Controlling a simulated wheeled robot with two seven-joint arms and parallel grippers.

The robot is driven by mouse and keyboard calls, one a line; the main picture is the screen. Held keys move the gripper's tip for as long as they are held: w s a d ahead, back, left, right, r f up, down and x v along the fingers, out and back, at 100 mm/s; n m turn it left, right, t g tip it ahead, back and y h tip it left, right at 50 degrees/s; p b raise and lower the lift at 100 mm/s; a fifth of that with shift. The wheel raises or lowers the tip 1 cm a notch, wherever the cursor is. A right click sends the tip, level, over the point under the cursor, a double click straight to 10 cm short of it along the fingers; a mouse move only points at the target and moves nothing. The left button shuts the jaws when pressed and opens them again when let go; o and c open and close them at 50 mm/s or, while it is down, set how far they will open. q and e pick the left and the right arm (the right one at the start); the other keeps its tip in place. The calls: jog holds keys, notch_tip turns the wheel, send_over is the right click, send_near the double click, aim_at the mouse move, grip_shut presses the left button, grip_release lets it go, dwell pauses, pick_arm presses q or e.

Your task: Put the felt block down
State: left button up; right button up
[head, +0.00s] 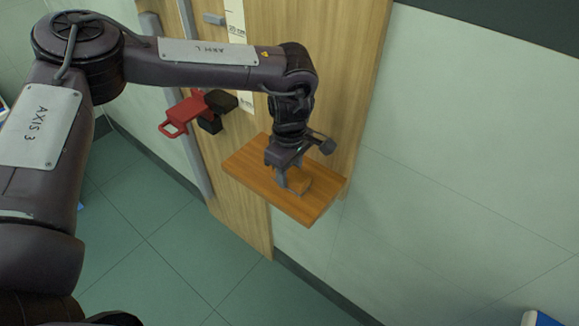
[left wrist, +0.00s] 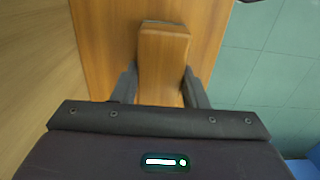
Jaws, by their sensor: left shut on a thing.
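The felt block (head: 300,187) is a small brown, wood-coloured block, low over or on a wooden shelf (head: 315,211) in the head view. My left gripper (head: 291,184) points down at the shelf and is shut on the block, partly hiding it. In the left wrist view the block (left wrist: 163,58) lies between the two dark fingers of the left gripper (left wrist: 159,76), with the shelf (left wrist: 104,40) behind it. I cannot tell whether its underside touches the shelf. My right gripper is not in view.
A wooden panel (head: 345,70) stands behind the shelf, with a scale strip (head: 236,22) on it. A red handled part (head: 185,113) and a dark part (head: 222,101) stick out left of the shelf. The shelf's front and right parts are bare. Green floor lies below.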

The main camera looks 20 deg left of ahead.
aim_at(290, 170)
pick_arm(q)
jog(key=o, duration=0.9)
jog(key=shift+f, duration=0.1)
jog(key=shift+f+b, duration=0.15)
jog(key=shift+b, duration=0.2)
jog(key=shift+r, duration=0.2)
notch_tip(290, 170, up, 7)
jog(key=shift+w+f+b, duration=0.15)
jog(key=shift+b, duration=1.1)
jog(key=shift+r, duration=0.4)
jog(key=shift+f, duration=0.1)
